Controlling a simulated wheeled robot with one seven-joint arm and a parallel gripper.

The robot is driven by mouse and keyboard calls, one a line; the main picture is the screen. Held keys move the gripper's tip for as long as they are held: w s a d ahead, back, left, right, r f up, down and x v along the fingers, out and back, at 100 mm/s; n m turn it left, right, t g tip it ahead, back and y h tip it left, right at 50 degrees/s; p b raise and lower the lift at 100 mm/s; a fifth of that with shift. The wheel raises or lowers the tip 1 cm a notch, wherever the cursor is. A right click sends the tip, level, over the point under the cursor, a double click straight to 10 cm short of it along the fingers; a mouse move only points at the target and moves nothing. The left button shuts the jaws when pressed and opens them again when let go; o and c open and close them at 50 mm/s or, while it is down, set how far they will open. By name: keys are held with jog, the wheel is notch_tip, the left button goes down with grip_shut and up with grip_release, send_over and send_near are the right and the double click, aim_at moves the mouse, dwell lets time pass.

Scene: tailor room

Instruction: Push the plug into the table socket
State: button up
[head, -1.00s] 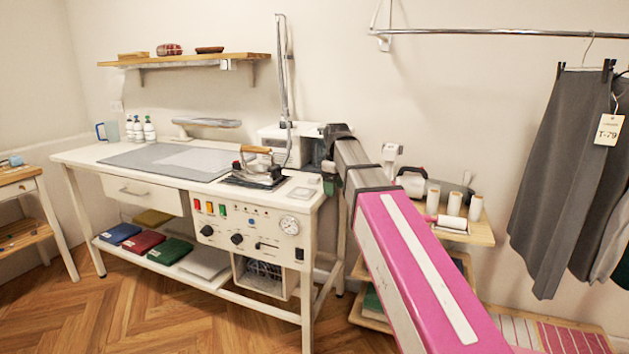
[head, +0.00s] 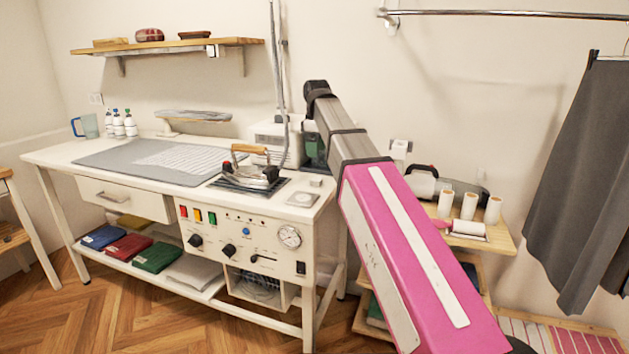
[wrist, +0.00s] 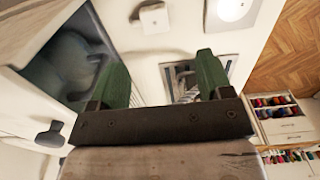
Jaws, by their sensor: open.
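My gripper (wrist: 161,75) is open, its two green fingers apart with nothing seen held between them. In the head view my gripper (head: 313,150) points down at the back right corner of the white ironing table (head: 60,158), beside the white steam unit. A small white block (wrist: 152,18) stands on the tabletop beyond the fingers in the wrist view; it also shows in the head view (head: 316,182). I cannot tell whether it is the plug or the socket. A grey-framed opening (wrist: 182,84) with metallic parts shows close to the right finger.
The white steam unit (head: 266,140) stands close to my gripper; its dark window (wrist: 70,72) fills the wrist view's left. The iron (head: 250,172) rests on a dark pad. A plate with a round disc (head: 303,199) lies near the front edge. A shelf with spools (head: 468,206) stands right.

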send_over(316, 178)
jog(key=s, duration=0.1)
notch_tip(316, 178, down, 5)
jog(key=shift+d+f, duration=0.1)
jog(key=shift+f, duration=0.25)
jog(key=shift+w+f, duration=0.2)
jog(key=shift+f, duration=1.1)
jog(key=shift+w+f, duration=0.15)
jog(key=shift+f, duration=1.15)
jog(key=c, duration=1)
